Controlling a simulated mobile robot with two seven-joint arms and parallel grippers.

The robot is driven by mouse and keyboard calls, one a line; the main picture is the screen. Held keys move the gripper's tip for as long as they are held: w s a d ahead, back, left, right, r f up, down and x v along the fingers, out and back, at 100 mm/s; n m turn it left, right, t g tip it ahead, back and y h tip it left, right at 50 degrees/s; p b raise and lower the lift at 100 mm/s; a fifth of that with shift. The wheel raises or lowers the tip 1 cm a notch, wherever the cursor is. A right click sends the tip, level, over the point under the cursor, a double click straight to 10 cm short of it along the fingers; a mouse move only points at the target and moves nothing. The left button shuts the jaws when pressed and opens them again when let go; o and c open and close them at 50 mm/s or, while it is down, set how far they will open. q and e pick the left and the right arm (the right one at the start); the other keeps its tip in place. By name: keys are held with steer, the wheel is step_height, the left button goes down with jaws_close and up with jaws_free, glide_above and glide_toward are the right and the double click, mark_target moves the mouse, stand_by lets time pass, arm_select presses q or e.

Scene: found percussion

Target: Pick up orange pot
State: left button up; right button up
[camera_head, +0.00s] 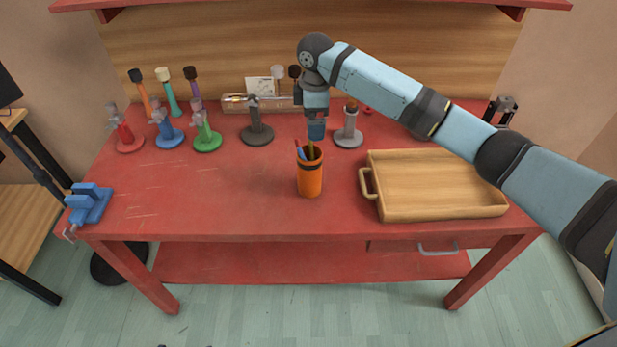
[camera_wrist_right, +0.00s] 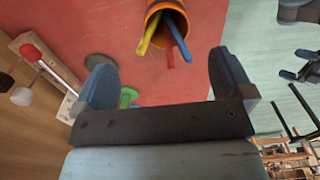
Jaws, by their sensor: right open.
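The orange pot (camera_head: 310,178) stands upright near the middle of the red table, with a dark band near its rim and several pencils or sticks in it. It also shows at the top of the right wrist view (camera_wrist_right: 178,12), with red, yellow and blue sticks pointing out. My right gripper (camera_head: 316,130) hangs just behind and above the pot in the head view. In the right wrist view its two fingers (camera_wrist_right: 165,82) are wide apart with nothing between them, and the pot lies beyond the fingertips. My left gripper is not in view.
A wooden tray (camera_head: 377,206) with handles stands right of the pot. A grey stand (camera_head: 348,138) is close behind. Red (camera_head: 130,143), blue (camera_head: 169,138), green (camera_head: 207,140) and dark (camera_head: 257,135) stands are at the back left. A blue vise (camera_head: 90,204) sits at the left edge. The table's front left is clear.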

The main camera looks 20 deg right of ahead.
glide_above(312, 148)
steer(key=s, duration=0.1)
step_height(312, 148, down, 4)
steer(key=f, duration=0.3)
steer(key=f+p, duration=0.1)
steer(key=shift+s+a+f, duration=0.15)
steer(key=shift+s+a, duration=0.1)
steer(key=shift+s, duration=0.15)
steer(key=shift+f, duration=0.5)
steer(key=shift+c, duration=0.3)
steer(key=shift+r, duration=0.1)
steer(key=c, duration=1.3)
